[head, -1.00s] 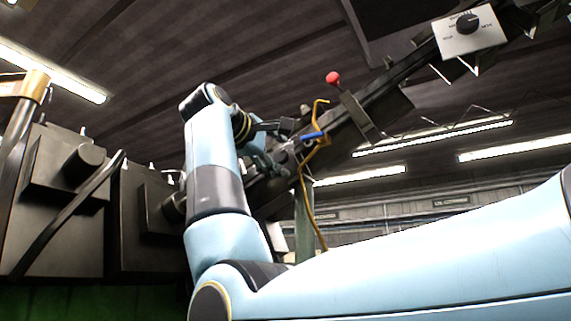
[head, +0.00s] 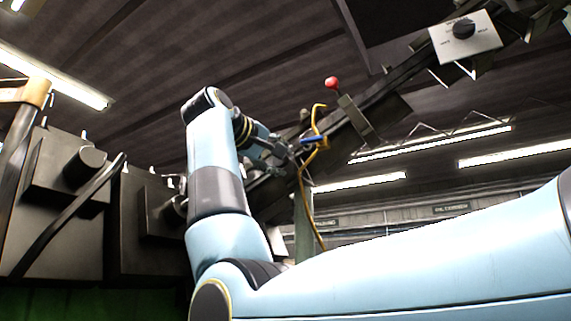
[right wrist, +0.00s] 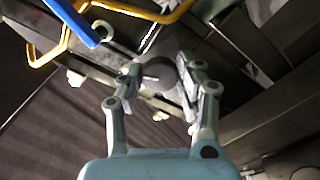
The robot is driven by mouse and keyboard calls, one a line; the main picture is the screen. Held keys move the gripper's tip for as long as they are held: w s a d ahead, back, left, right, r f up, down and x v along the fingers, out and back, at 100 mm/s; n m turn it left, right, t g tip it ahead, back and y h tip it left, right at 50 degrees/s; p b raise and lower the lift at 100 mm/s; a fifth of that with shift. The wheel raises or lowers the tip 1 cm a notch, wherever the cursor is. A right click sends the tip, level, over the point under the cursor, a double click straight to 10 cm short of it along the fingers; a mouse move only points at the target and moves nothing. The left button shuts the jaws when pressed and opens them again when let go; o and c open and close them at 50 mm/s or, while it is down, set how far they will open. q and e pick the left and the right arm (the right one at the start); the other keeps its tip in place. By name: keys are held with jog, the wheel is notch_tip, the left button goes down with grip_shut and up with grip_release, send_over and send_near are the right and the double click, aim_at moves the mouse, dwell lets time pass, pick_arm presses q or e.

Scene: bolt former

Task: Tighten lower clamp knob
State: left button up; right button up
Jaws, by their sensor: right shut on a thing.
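My right gripper (head: 286,151) is at the dark sloping rail in the middle of the head view, beside a blue lever. In the right wrist view, its two fingers (right wrist: 160,77) stand on either side of a dark round knob (right wrist: 159,71) and are shut on it. The knob is still at the machine. In the head view the knob is too small and too covered by the fingers to make out. My left gripper does not show.
A blue lever (head: 314,140) and a bent yellow tube (head: 306,182) lie close to the gripper. A red ball handle (head: 332,83) stands higher on the rail. A white panel with a black dial (head: 464,30) is at upper right. Dark machine blocks (head: 65,185) fill the left.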

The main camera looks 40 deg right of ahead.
grip_shut()
jog(key=n+p, duration=0.3)
jog(key=n, duration=0.8)
jog(key=shift+f, duration=0.1)
jog(key=o, duration=0.9)
grip_release()
jog(key=shift+c, duration=0.2)
jog(key=shift+a, duration=0.1)
jog(key=b+v, duration=0.1)
jog(key=v, duration=0.7)
jog(key=shift+b, duration=0.4)
